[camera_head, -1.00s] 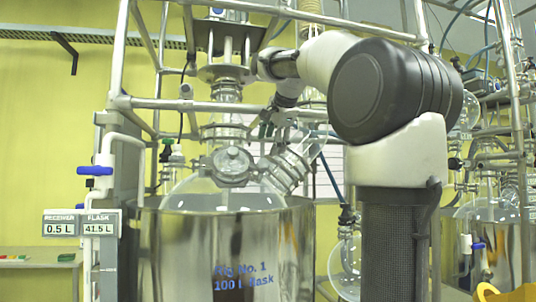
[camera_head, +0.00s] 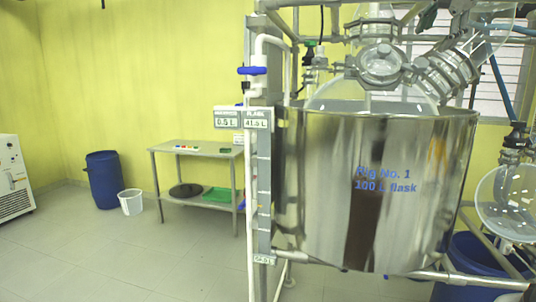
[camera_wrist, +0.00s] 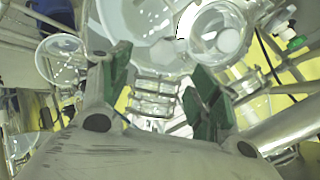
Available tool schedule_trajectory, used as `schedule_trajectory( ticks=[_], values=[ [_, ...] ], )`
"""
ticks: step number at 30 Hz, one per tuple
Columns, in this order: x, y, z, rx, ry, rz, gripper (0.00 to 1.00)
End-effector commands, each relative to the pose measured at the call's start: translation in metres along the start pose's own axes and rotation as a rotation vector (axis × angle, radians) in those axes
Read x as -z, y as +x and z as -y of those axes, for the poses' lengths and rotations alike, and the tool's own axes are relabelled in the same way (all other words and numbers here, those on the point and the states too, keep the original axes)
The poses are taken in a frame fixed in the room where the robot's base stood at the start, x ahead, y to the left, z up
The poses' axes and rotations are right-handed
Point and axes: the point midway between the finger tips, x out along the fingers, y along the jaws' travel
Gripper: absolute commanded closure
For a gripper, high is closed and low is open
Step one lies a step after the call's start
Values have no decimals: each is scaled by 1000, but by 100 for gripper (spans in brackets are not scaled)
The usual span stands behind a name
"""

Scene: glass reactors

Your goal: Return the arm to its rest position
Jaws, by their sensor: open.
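My gripper (camera_wrist: 160,95) shows in the wrist view, with its two green-padded fingers spread apart and nothing held between them. Beyond the fingers are the glass necks and fittings of a reactor (camera_wrist: 155,95). My arm and gripper are out of the head view. There, the Rig No. 1 vessel (camera_head: 330,190), a shiny metal bath around a 100 L glass flask (camera_head: 350,95), stands right of centre.
Metal frame pipes run around the rig, with a blue-handled valve (camera_head: 252,71) at its left. A round glass flask (camera_head: 508,200) hangs at the right. A steel table (camera_head: 165,150), a blue drum (camera_head: 103,180) and a white bucket (camera_head: 131,202) stand at the back left. The floor at left is clear.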

Motion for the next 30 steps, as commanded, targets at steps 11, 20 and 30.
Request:
schedule_trajectory(
  ticks=[11,20,30],
  values=[
    [-132,72,-172,-154,-782,291,38],
    [-258,63,-350,-153,-1126,523,38],
    [-278,49,-372,-107,-1161,507,38]
  ],
)
